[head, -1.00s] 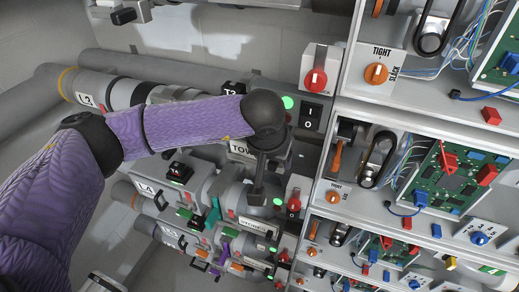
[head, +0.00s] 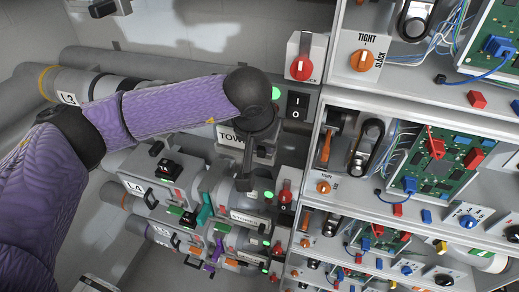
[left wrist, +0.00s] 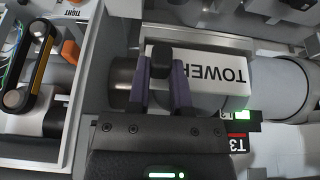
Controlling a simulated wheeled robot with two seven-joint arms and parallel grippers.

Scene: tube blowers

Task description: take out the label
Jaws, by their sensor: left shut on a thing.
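The white label (head: 231,138) with the printed word "TOWER" sits at the upper blower tube, partly hidden behind my left arm. It also shows in the left wrist view (left wrist: 205,78), where its text is upside down and it lies in a grey holder. A black knob (left wrist: 161,62) stands up from the label. My left gripper (head: 245,172) reaches down at the label. In the left wrist view its two purple fingers (left wrist: 162,85) are shut on the knob, one on each side. My right gripper is not in view.
A red rotary switch (head: 301,67) and a black rocker switch (head: 297,106) are right of the arm. White shelves with green circuit boards (head: 440,160) fill the right side. Lower blowers, one labelled L4 (head: 136,188), are below. Grey floor is free at lower left.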

